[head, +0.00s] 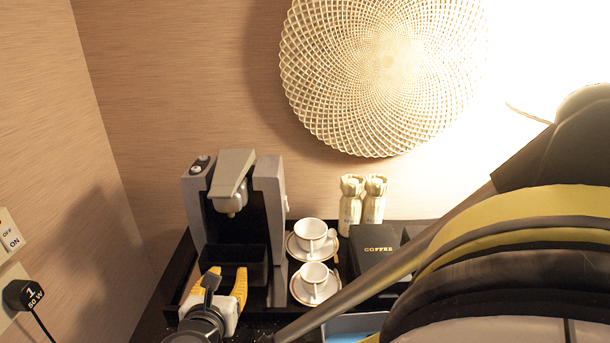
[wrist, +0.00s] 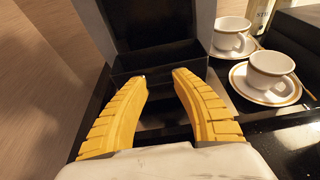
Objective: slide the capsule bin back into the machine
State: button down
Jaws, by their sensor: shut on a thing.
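The capsule machine (head: 270,190), grey and black, stands at the left against the wall, with its dark lower front facing me. The black capsule bin (head: 257,262) is low at the front of the machine; in the wrist view its dark wall (wrist: 160,57) lies just beyond the fingertips. My gripper (head: 229,270), with yellow fingers, is at the bin's near side and shut on it; the fingers stand apart with the tips at the bin in the wrist view (wrist: 160,74). The exact grip and how deep the bin sits in the machine are hard to see, black on black.
Two white cups (head: 311,233) (head: 315,277) on saucers stand close to the right of the machine. A black coffee box (head: 377,252) and two wrapped bottles (head: 350,205) are farther right. A black tray (wrist: 270,113) lies beneath. The left wall is near the gripper.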

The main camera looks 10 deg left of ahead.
aim_at(235, 245)
jog(key=shift+w+a+b, duration=0.15)
jog(key=shift+w+a, duration=0.05)
jog(key=shift+w, duration=1.65)
jog(key=shift+w+a+b, duration=0.1)
jog(key=shift+w+a, duration=0.1)
jog(key=shift+w, duration=1.65)
jog(key=shift+w+a+b, duration=0.15)
jog(key=shift+w+a, duration=0.05)
jog(key=shift+w, duration=1.65)
jog(key=c, duration=1)
grip_release()
jog(key=shift+s, duration=0.1)
jog(key=v, duration=0.7)
jog(key=shift+s+a, duration=0.1)
jog(key=shift+s, duration=0.15)
jog(key=shift+r, duration=0.1)
